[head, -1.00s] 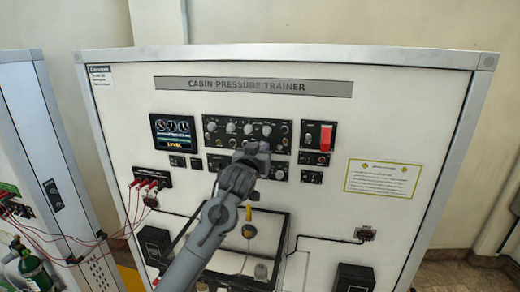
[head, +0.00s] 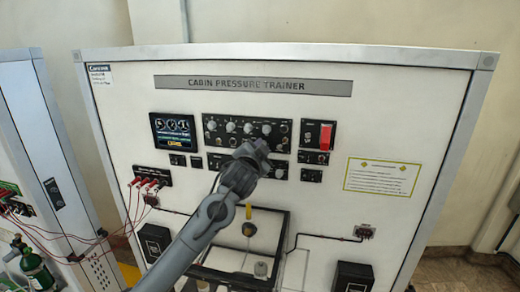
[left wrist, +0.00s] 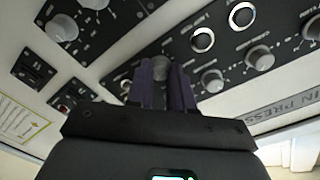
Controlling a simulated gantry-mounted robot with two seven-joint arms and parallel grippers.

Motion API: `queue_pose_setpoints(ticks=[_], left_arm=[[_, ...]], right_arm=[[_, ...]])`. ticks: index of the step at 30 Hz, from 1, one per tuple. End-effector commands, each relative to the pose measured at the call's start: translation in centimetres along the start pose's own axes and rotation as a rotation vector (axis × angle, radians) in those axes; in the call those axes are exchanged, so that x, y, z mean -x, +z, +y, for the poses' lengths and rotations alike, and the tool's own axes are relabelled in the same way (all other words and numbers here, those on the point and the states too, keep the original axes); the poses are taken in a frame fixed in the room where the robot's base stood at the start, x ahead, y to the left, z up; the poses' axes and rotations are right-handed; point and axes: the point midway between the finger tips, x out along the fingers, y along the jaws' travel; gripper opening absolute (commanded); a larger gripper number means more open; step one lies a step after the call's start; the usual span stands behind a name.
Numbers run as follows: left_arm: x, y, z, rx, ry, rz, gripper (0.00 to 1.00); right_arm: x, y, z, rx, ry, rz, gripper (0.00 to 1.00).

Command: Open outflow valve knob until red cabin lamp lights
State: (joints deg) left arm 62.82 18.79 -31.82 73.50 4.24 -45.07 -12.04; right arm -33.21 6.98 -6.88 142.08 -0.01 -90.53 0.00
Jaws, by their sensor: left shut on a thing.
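My left gripper (head: 256,150) reaches up to the control panels of the white Cabin Pressure Trainer board (head: 400,110). In the left wrist view, its two purple-grey fingers (left wrist: 167,85) are shut on a small grey knob (left wrist: 161,64), whose tip shows between them. The gripper hides this knob and its markings in the head view. I cannot read a label to confirm it is the outflow valve knob. A bright red part (head: 325,137) shows on the small right panel; I cannot tell whether it is a lamp. My right gripper is not in view.
Other knobs (head: 231,127) sit close above the gripper. A display (head: 173,130) is at left. Red leads (head: 150,184) plug in below it. A framed chamber with a yellow-topped part (head: 249,211) lies lower down. A yellow-edged notice (head: 383,178) is at right.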

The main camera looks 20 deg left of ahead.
Motion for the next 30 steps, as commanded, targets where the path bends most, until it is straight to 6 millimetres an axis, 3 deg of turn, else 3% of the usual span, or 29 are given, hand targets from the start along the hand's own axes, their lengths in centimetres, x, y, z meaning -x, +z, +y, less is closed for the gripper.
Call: queue_pose_setpoints(ticks=[20,21,24,26,30], left_arm=[[0.00,-0.01,0.00,-0.066,0.000,-0.002,0.00],[0.00,-0.01,0.00,-0.066,0.000,-0.002,0.26],[0.00,-0.02,0.00,-0.066,0.000,-0.002,0.41],[0.00,-0.02,0.00,-0.066,0.000,-0.002,0.47],[0.00,-0.02,0.01,-0.065,0.000,-0.002,0.47]], right_arm=[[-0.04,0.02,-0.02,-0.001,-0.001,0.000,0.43],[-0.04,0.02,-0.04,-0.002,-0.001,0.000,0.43],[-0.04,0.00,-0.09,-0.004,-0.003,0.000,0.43],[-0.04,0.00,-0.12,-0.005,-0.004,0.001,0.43],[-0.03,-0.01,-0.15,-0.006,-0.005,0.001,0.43]])
